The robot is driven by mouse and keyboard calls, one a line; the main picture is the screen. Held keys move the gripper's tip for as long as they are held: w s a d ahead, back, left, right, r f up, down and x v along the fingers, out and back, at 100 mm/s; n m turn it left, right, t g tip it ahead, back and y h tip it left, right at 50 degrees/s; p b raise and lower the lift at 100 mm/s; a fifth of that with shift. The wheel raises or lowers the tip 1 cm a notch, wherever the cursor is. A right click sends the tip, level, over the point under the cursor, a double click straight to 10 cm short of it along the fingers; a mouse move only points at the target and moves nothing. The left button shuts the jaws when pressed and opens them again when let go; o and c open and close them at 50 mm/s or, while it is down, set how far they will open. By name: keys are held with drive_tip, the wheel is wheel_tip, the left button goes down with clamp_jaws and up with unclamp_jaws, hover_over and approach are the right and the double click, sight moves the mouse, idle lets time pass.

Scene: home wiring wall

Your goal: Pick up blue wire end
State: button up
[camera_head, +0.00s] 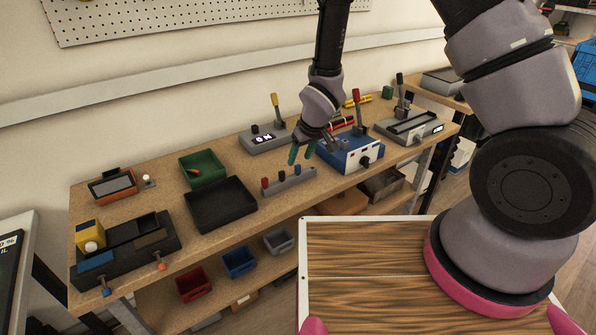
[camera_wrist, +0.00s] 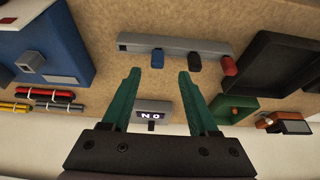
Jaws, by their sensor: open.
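The blue wire end (camera_wrist: 157,59) sits on a grey strip (camera_wrist: 135,41) in a row with a dark and a red wire end. In the wrist view it appears between my green fingertips, slightly beyond them. My gripper (camera_wrist: 160,73) is open, with nothing held. In the head view my gripper (camera_head: 302,153) hangs over the blue end of the strip (camera_head: 288,182), fingers pointing down. The blue wire end (camera_head: 297,171) shows just below the fingertips there. I cannot tell the exact gap.
The dark (camera_wrist: 195,62) and red (camera_wrist: 229,65) wire ends stand beside it. A blue device (camera_head: 348,155) with a red lever is close on the right. A black tray (camera_head: 220,207) lies left. A grey display unit (camera_head: 264,139) is behind. Bare wood lies in front of the strip.

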sight(298, 165)
drive_tip(key=x, duration=0.5)
drive_tip(key=shift+w+d+f, duration=0.1)
drive_tip(key=shift+w+f, duration=0.15)
drive_tip(key=shift+f, duration=0.05)
drive_tip(key=shift+c, duration=0.3)
clamp_jaws()
